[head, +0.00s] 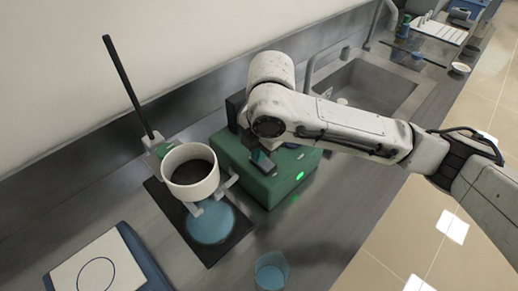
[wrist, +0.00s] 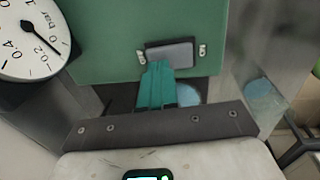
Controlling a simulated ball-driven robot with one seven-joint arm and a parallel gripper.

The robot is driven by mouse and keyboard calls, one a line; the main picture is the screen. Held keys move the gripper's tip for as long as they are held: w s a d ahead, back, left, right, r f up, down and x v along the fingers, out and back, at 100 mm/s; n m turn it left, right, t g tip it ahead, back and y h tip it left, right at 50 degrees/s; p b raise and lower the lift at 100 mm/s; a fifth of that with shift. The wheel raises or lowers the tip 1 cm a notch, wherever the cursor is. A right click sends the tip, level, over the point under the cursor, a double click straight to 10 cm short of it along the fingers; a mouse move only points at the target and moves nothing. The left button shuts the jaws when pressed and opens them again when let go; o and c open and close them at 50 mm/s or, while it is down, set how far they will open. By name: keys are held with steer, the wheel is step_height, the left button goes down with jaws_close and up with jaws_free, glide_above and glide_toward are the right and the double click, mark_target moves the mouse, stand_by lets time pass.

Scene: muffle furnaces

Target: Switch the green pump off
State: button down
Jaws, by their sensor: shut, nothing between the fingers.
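The green pump (head: 283,178) is a box on the steel bench, and a small green light (head: 299,176) glows on its front side. In the wrist view a green face of the pump (wrist: 105,50) carries a grey switch (wrist: 172,54) in a metal-ended plate. My gripper (wrist: 157,68) is shut and empty, its teal fingers together. Its tips overlap the lower left part of the switch in that view; I cannot tell whether they touch it. In the head view my wrist hangs over the pump and hides part of its top.
A pressure gauge (wrist: 32,38) stands close left of my fingers. A white pot (head: 190,172) on a stand, with a blue dish (head: 211,222) below, is left of the pump. A blue beaker (head: 271,270) stands in front. The sink (head: 365,85) lies behind.

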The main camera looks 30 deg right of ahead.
steer(key=shift+w, duration=0.1)
steer(key=shift+w+f, duration=0.15)
steer(key=shift+f, duration=0.05)
steer(key=shift+s+r, duration=0.25)
steer(key=shift+s, duration=0.1)
steer(key=shift+w+f, duration=0.2)
steer(key=shift+w, duration=0.05)
steer(key=shift+s+d+r, duration=0.1)
steer(key=shift+s+d, duration=0.05)
steer(key=shift+s, duration=0.3)
steer(key=shift+s+d+r, duration=0.1)
steer(key=shift+s, duration=0.3)
steer(key=shift+w+a+r+p, duration=0.1)
steer(key=shift+r+p, duration=0.3)
steer(key=shift+p, duration=0.15)
step_height(320, 180, up, 13)
steer(key=w+p, duration=0.1)
steer(key=shift+w+a+p, duration=0.2)
steer(key=shift+w+p, duration=0.15)
steer(key=shift+p, duration=0.05)
